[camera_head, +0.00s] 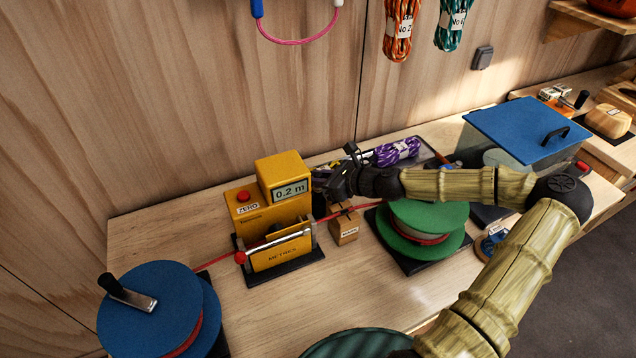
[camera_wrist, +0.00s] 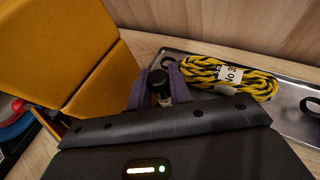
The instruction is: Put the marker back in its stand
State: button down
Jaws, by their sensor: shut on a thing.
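My gripper (camera_wrist: 159,88) is shut on the marker (camera_wrist: 158,78), a short black cylinder seen between its two purple fingers in the wrist view. The marker's lower part is mostly hidden by the gripper. In the head view, my gripper (camera_head: 328,184) is just right of the yellow metre counter (camera_head: 284,207), and the marker cannot be made out there. A small wooden block with a white label (camera_head: 345,229), apparently the marker stand, sits on the bench below and slightly right of my gripper.
The counter stands close to my gripper. A red rope (camera_head: 330,216) runs between a blue reel (camera_head: 150,310) and a green reel (camera_head: 420,232). A metal tray (camera_wrist: 290,95) holds a yellow-black rope coil (camera_wrist: 228,76). A blue-lidded box (camera_head: 527,130) stands at the right.

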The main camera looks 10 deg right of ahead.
jog(key=shift+a+f, duration=0.1)
jog(key=shift+f, duration=0.85)
jog(key=shift+f, duration=0.15)
jog(key=c, duration=1.3)
grip_release()
jog(key=shift+w, duration=0.1)
jog(key=shift+s, duration=0.2)
jog(key=shift+w+r, duration=0.1)
jog(key=shift+r, duration=0.1)
jog(key=b+v, duration=0.1)
jog(key=v, duration=1.1)
jog(key=shift+f, duration=0.15)
